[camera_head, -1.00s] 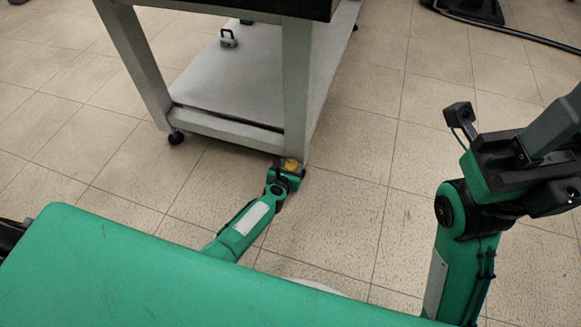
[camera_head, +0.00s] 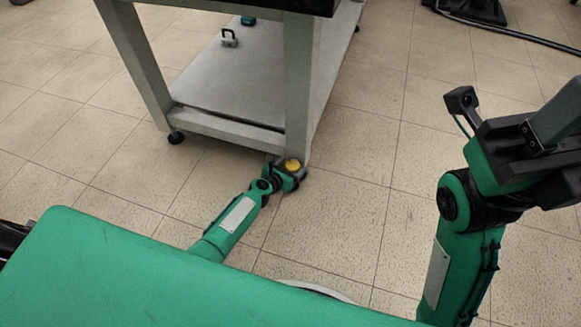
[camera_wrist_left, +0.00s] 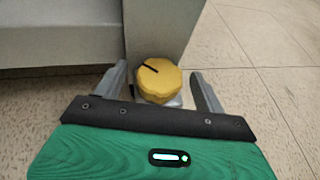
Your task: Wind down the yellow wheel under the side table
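The yellow wheel (camera_head: 293,165) sits low at the foot of the side table's near right leg (camera_head: 298,100). In the left wrist view the yellow wheel (camera_wrist_left: 160,82) has a lobed edge and a dark line on its top. My left gripper (camera_wrist_left: 160,88) is open, one finger on each side of the wheel, with a visible gap on both sides. In the head view my left gripper (camera_head: 288,172) is small at the wheel. My right gripper (camera_head: 520,150) is at the right, raised above the floor; its fingers do not show clearly.
The side table has a grey lower shelf (camera_head: 225,85) with a small white-and-black item (camera_head: 229,38) on it. Another foot (camera_head: 176,138) stands to the left. Tiled floor (camera_head: 350,200) right of the table is clear. A black cable (camera_head: 520,37) lies at the back right.

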